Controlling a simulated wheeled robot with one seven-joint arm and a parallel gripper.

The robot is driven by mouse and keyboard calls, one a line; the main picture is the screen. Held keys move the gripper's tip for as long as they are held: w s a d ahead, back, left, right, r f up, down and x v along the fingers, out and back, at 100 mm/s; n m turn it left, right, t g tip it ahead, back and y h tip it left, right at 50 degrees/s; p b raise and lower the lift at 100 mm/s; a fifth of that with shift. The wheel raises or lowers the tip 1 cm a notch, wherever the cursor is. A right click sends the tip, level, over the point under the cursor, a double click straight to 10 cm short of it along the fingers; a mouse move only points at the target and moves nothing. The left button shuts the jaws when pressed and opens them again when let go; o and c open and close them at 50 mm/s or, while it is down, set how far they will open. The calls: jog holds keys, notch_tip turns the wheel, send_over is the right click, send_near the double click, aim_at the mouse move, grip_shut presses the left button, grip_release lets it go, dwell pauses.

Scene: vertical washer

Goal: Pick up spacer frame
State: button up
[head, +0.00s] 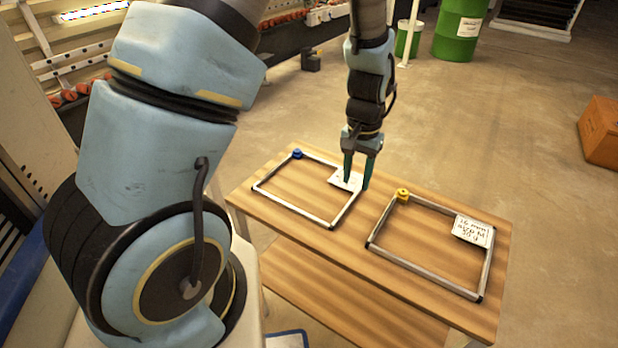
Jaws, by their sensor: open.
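Two rectangular metal spacer frames lie on a wooden table (362,258). The left spacer frame (288,208) has a blue piece at its back corner and a white label, partly hidden behind my gripper. The right spacer frame (422,276) has a yellow piece at its back left corner and a white label with handwriting at its back right. My gripper (356,184) points down with its two teal fingers apart, at the right side of the left frame near its label. I cannot tell whether the fingers touch the frame or how far down they reach around it.
The table has a lower wooden shelf (335,300). An orange box (600,133) stands on the floor at the right. Green barrels (461,28) stand at the back. A strip of table between the two frames is bare.

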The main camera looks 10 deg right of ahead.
aim_at(352, 199)
jog(key=shift+a+f+p, duration=0.2)
jog(key=shift+f+p, duration=0.5)
jog(key=shift+f, duration=1.95)
grip_shut()
